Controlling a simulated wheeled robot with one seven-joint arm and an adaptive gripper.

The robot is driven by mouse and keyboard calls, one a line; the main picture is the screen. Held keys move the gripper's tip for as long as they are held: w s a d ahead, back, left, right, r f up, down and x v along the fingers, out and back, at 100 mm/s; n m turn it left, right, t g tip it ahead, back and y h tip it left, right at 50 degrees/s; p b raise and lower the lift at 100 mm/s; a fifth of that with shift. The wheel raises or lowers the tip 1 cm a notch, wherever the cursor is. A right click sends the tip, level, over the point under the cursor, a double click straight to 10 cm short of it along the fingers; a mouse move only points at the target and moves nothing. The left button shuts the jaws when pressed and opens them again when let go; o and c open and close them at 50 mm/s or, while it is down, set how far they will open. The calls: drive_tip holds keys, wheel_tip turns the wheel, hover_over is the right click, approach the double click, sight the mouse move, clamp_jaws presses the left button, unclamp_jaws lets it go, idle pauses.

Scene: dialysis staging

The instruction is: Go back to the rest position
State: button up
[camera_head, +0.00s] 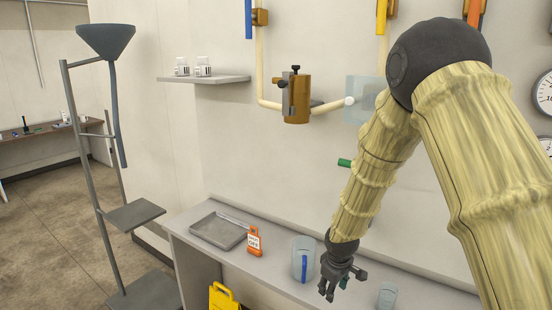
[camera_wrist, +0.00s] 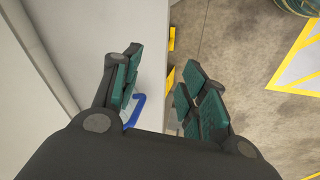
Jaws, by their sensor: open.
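My gripper (camera_head: 338,283) is at the end of my arm, above the front part of the grey counter (camera_head: 268,272), pointing down. In the wrist view its two fingers with green pads stand apart and my gripper (camera_wrist: 160,100) is open, with nothing between the fingers. A clear blue jug (camera_head: 303,258) with a dark blue handle stands on the counter just left of my gripper. The blue handle (camera_wrist: 135,112) also shows in the wrist view beside the left finger. A small clear cup (camera_head: 387,295) stands to the right of my gripper.
A grey tray (camera_head: 218,231) and an orange-and-white tag (camera_head: 254,241) are on the counter's left part. A brass valve (camera_head: 297,98) and pipes are on the wall behind my arm. A funnel stand (camera_head: 106,40) is at left. A yellow object (camera_head: 222,297) stands below the counter's front.

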drive_tip(key=s+d+f+m+g+y+b, duration=0.1)
drive_tip(key=s+f+m+b, duration=0.3)
drive_tip(key=s+f, duration=1.8)
drive_tip(key=s+d+f+m+b, duration=0.1)
drive_tip(key=s+f, duration=0.3)
drive_tip(key=s, duration=0.3)
drive_tip(key=s+d+f+m+g+b, duration=0.1)
drive_tip(key=s+f, duration=0.3)
drive_tip(key=s, duration=0.4)
drive_tip(key=s+d+f+m+b, duration=0.2)
drive_tip(key=s+f, duration=0.2)
drive_tip(key=s, duration=0.3)
drive_tip(key=shift+s+d+f+m+g+h+b, duration=0.2)
drive_tip(key=shift+s+f+m+g+h+b, duration=0.1)
drive_tip(key=shift+s+f+g+b, duration=0.1)
